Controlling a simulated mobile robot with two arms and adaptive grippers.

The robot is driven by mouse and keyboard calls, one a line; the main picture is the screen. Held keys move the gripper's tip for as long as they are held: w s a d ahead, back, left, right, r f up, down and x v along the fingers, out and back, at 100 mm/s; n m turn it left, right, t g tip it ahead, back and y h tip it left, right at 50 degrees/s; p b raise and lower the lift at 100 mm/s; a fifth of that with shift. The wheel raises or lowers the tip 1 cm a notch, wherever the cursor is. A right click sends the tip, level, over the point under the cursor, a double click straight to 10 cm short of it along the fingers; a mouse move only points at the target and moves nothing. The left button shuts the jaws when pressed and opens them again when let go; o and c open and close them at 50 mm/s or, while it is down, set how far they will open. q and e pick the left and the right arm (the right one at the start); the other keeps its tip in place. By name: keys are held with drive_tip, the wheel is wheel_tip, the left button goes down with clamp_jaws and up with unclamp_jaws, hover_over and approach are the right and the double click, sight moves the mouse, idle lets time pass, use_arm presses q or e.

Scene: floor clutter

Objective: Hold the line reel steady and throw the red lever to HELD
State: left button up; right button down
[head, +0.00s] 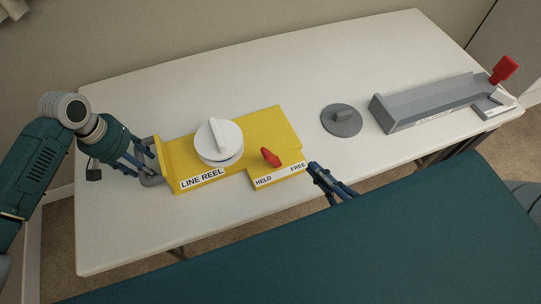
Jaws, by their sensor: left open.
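The line reel is a white round drum (218,152) with a raised white bar on top, on a yellow base (262,124) labelled LINE REEL. The red lever (271,157) sits on the base's front right part, above the words HELD at left and FREE at right. It slants from upper left to lower right; I cannot tell which setting it is at. My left gripper (150,164) is open at the base's left end, beside a grey bracket there; contact is unclear. My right gripper (314,171) is just right of the FREE label, apart from the lever; its jaw gap is unclear.
A long grey trough (423,103) and a red-topped handle (504,69) stand further right. The white table (130,235) is clear at front left and along the back.

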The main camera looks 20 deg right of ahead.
use_arm(q)
wheel_tip(320, 180, up, 12)
drive_tip(key=a, duration=0.2)
drive_tip(key=shift+f, duration=0.2)
drive_tip(key=shift+w, duration=0.1)
